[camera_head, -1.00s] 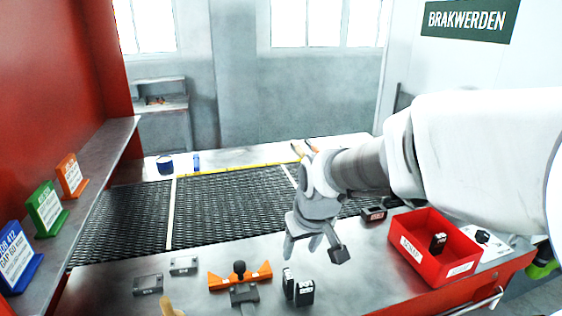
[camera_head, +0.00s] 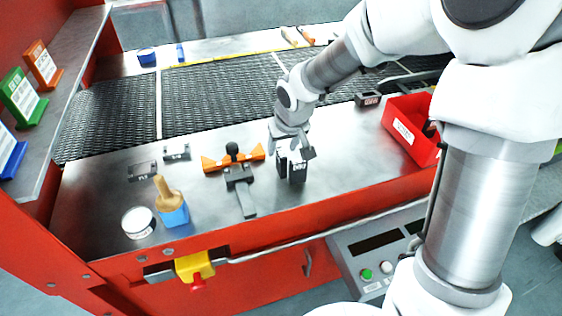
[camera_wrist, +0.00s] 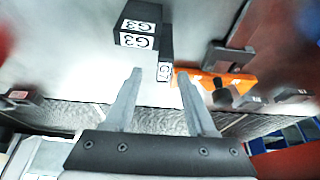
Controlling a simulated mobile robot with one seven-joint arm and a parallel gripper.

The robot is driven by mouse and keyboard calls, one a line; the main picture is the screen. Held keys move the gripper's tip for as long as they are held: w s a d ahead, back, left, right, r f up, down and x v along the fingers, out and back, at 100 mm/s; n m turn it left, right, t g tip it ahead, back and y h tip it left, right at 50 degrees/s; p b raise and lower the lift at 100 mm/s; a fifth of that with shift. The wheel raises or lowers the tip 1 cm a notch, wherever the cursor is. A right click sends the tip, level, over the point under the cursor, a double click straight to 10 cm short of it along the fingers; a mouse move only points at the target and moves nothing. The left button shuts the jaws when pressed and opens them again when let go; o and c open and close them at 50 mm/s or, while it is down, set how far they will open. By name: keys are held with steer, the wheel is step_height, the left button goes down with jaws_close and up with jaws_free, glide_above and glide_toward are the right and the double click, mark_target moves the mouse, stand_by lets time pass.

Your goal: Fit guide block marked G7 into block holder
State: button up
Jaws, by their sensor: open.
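Two dark blocks stand close together on the metal table in the head view, a left one (camera_head: 282,164) and a right one (camera_head: 298,172) with a white label. In the wrist view a larger black block (camera_wrist: 141,22) reads G3, and a slimmer block (camera_wrist: 166,60) has a label of which I read only a G. I cannot make out G7. My gripper (camera_head: 290,142) is open, pointing down just above and behind the blocks. In the wrist view its fingertips (camera_wrist: 159,75) are apart, with the slimmer block beyond their gap. An orange fixture with a black clamp (camera_head: 236,176) stands left; I cannot tell whether it is the block holder.
Two small grey parts (camera_head: 143,171) (camera_head: 177,153) lie further left. A red bin (camera_head: 408,135) is at right. The mesh belt (camera_head: 215,95) runs behind.

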mark_target(281, 154)
steer(key=f, duration=0.1)
steer(key=f+b, duration=0.1)
steer(key=f, duration=0.2)
steer(key=shift+w+a+f, duration=0.2)
steer(key=shift+a+f, duration=0.05)
steer(key=shift+a, duration=0.1)
steer(key=shift+w+f, duration=0.25)
steer(key=shift+f, duration=0.15)
jaws_close()
steer(key=shift+r, duration=0.1)
